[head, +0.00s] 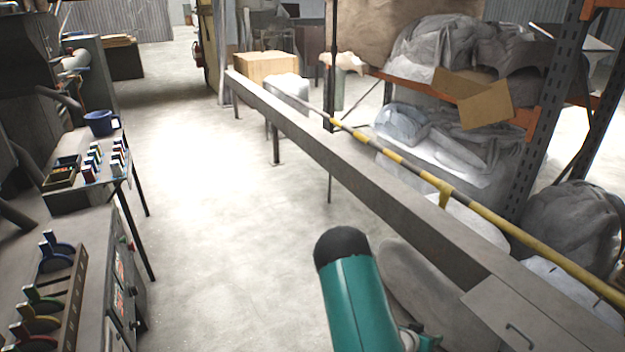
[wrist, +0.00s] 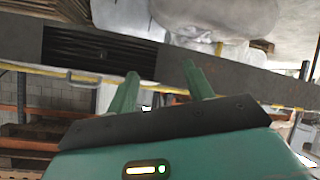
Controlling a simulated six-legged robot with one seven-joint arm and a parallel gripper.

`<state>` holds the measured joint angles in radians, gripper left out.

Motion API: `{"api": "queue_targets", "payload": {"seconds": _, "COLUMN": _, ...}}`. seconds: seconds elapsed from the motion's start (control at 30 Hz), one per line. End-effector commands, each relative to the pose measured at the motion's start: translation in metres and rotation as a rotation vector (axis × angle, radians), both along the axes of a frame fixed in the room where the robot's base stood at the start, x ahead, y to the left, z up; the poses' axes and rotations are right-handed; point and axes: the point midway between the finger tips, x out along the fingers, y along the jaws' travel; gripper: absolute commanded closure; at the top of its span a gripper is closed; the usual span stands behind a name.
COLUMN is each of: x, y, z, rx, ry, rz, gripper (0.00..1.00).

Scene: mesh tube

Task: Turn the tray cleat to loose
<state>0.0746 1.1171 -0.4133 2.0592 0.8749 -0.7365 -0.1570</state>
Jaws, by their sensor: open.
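A long grey tray (head: 370,180) runs diagonally across the head view, and its side also shows across the wrist view (wrist: 210,65). I cannot say for sure which part is the cleat. A small dark handle (head: 520,332) sits on a flat plate at the tray's near end. In the wrist view a small grey hooked piece (wrist: 88,78) lies along the tray's lower edge, left of my fingers. My gripper (wrist: 160,82) is open, with two green fingers apart and nothing seen between them. In the head view my teal arm hides part of the tray's near side.
A yellow-and-black striped pole (head: 395,157) runs along the tray. Shelving with wrapped bundles (head: 450,40) stands behind it. A bench with coloured levers (head: 45,285) and a blue pot (head: 100,122) are on the left. The floor between is clear.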

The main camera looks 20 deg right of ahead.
Motion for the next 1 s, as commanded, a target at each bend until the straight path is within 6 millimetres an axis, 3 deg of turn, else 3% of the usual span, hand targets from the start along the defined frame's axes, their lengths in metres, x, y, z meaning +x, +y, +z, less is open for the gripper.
{"api": "queue_targets", "payload": {"seconds": 0.03, "x": 0.016, "y": 0.013, "z": 0.014, "rx": 0.054, "ry": -0.029, "rz": 0.014, "gripper": 0.48}}
{"api": "queue_targets", "payload": {"seconds": 0.2, "x": 0.057, "y": 0.059, "z": 0.053, "rx": 0.231, "ry": -0.084, "rz": 0.082, "gripper": 0.48}}
{"api": "queue_targets", "payload": {"seconds": 0.5, "x": 0.100, "y": 0.148, "z": 0.142, "rx": 0.495, "ry": -0.136, "rz": 0.258, "gripper": 0.48}}
{"api": "queue_targets", "payload": {"seconds": 0.77, "x": 0.100, "y": 0.224, "z": 0.230, "rx": 0.656, "ry": -0.126, "rz": 0.445, "gripper": 0.48}}
{"api": "queue_targets", "payload": {"seconds": 1.0, "x": 0.069, "y": 0.285, "z": 0.306, "rx": 0.736, "ry": -0.071, "rz": 0.626, "gripper": 0.48}}
